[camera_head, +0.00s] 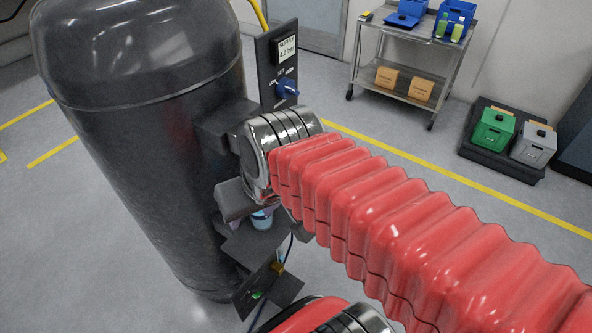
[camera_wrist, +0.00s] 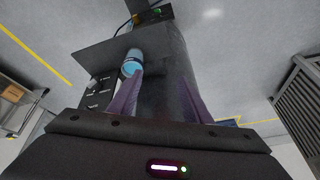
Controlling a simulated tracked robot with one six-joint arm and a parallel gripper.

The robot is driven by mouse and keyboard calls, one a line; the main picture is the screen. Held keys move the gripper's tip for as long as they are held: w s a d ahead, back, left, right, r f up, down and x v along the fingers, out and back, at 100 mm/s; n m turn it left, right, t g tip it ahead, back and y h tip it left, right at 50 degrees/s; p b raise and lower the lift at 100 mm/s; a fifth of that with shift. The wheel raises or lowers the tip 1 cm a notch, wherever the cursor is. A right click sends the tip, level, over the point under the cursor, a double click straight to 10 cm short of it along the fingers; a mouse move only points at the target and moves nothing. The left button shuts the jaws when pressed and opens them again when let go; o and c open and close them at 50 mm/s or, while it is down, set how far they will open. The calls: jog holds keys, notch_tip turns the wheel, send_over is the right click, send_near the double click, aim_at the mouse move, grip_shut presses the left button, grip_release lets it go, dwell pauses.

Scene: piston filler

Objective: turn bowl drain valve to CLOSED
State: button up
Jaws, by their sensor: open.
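Nothing is clearly held between the fingers. In the head view, my wrist and red-sleeved arm hide part of this area.
The large dark tank (camera_head: 140,130) fills the left. A low bracket (camera_head: 262,290) has a green light. A cart (camera_head: 410,60) and boxes stand farther back; floor between is clear.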

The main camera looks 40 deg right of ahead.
jog(key=w+d+f+m+g+y, duration=0.25)
jog(key=d+f+m+y, duration=0.25)
jog(key=f+m+y, duration=0.9)
jog(key=w+d+f+m+t+h, duration=0.1)
jog(key=d+f+m+t+h, duration=0.1)
jog(key=d+m+t+h, duration=0.2)
jog(key=d+f+m+t+h, duration=0.2)
jog(key=d+m+t+h, duration=0.2)
jog(key=d+m+t, duration=0.7)
jog(key=d+m, duration=0.7)
jog(key=m, duration=0.3)
jog(key=shift+w+d+m+h, duration=0.3)
jog(key=shift+w+d+m, duration=0.05)
jog(key=shift+m, duration=0.05)
jog(key=shift+w, duration=0.1)
jog(key=shift+x, duration=6.85)
jog(key=shift+a+f, duration=0.1)
jog(key=shift+f, duration=0.05)
jog(key=shift+c, duration=0.4)
